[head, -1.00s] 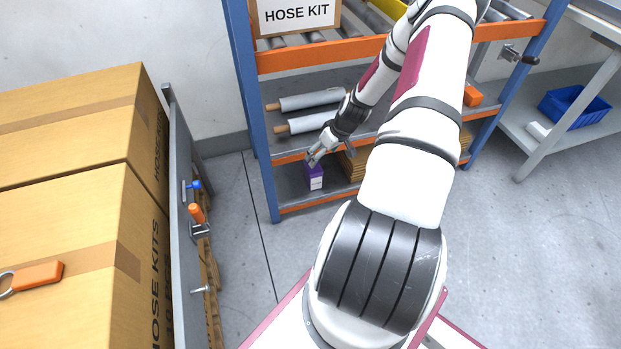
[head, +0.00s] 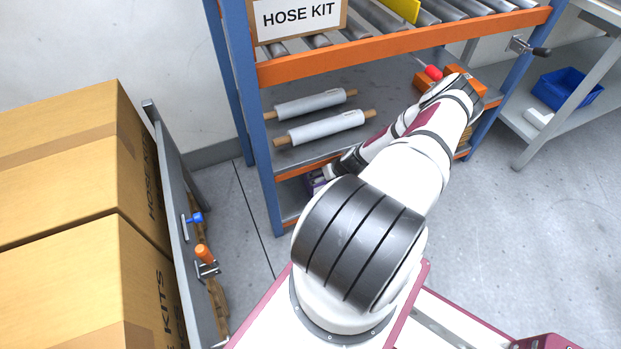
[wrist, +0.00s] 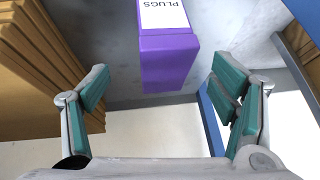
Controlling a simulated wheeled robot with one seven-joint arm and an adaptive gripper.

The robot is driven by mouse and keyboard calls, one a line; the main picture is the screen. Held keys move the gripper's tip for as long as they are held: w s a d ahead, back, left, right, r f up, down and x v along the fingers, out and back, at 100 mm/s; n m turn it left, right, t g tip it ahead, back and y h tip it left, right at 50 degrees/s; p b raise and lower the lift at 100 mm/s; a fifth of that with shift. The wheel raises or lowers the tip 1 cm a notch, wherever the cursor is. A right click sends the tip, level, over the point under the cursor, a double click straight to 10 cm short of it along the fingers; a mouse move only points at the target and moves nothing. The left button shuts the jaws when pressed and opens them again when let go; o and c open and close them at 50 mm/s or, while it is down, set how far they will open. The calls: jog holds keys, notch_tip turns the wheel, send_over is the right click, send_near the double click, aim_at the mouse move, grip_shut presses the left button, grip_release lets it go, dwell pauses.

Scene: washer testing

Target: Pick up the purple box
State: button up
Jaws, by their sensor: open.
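The purple box (wrist: 169,62) has a white label reading "PLUGS" and stands between the open fingers of my gripper (wrist: 160,100) in the wrist view. The fingers are apart from it, with a gap on each side. In the head view, only a small part of the purple box (head: 316,182) shows on the lower shelf (head: 290,212) of the rack. My arm hides most of the box there, and my gripper is mostly hidden behind the arm at the box.
Stacked brown cardboard (wrist: 40,70) stands close to the left finger in the wrist view. A blue rack post (wrist: 214,122) is at the right. White rolls (head: 320,127) lie on the shelf above. Large cartons (head: 70,170) and a grey gate (head: 172,190) stand at the left.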

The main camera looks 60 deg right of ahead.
jog(key=b+x, duration=0.3)
jog(key=x, duration=0.4)
jog(key=shift+w+a+f, duration=0.1)
jog(key=shift+f, duration=0.05)
jog(key=shift+c, duration=0.5)
jog(key=c, duration=1.6)
